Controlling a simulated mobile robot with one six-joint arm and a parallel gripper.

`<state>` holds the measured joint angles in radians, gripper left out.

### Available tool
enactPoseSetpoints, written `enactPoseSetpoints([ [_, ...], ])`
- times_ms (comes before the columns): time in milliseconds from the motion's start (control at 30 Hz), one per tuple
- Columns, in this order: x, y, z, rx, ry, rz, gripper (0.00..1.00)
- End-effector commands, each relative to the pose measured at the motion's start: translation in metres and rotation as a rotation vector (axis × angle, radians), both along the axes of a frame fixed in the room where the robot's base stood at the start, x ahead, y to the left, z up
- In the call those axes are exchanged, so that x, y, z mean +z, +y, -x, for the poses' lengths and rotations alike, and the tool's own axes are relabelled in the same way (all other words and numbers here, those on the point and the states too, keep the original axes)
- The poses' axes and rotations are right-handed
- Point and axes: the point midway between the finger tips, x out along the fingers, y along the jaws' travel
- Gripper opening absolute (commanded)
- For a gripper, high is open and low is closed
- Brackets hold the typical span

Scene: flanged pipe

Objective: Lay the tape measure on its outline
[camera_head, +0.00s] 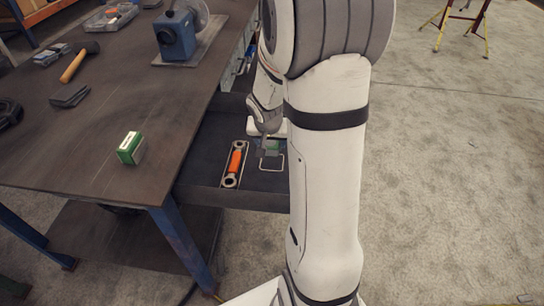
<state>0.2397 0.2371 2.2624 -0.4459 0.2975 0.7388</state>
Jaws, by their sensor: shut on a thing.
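My gripper (269,144) is low over the open drawer (210,191) in the bench, partly hidden by my own arm. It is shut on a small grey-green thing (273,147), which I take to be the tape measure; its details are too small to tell. A pale outline (272,168) on the dark drawer floor shows just below and in front of the gripper. The held thing overlaps the outline's far part in this view. I cannot tell whether it touches the floor.
On the bench top (100,190) are a green and white box (131,148), a hammer (74,66) and a blue machine (177,36). A yellow-legged stand (462,22) is far right on open floor.

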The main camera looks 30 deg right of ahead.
Motion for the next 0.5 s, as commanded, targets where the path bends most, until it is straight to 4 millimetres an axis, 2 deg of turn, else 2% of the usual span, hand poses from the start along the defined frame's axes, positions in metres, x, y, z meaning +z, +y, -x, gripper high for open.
enactPoseSetpoints([
  [33,-0.010,-0.002,0.001,-0.003,0.001,-0.001,0.28],
  [167,-0.020,-0.004,0.001,-0.009,0.000,-0.001,0.28],
  [333,-0.047,-0.006,0.002,-0.014,0.001,-0.001,0.28],
  [500,-0.053,-0.007,0.002,-0.015,-0.001,0.000,0.28],
])
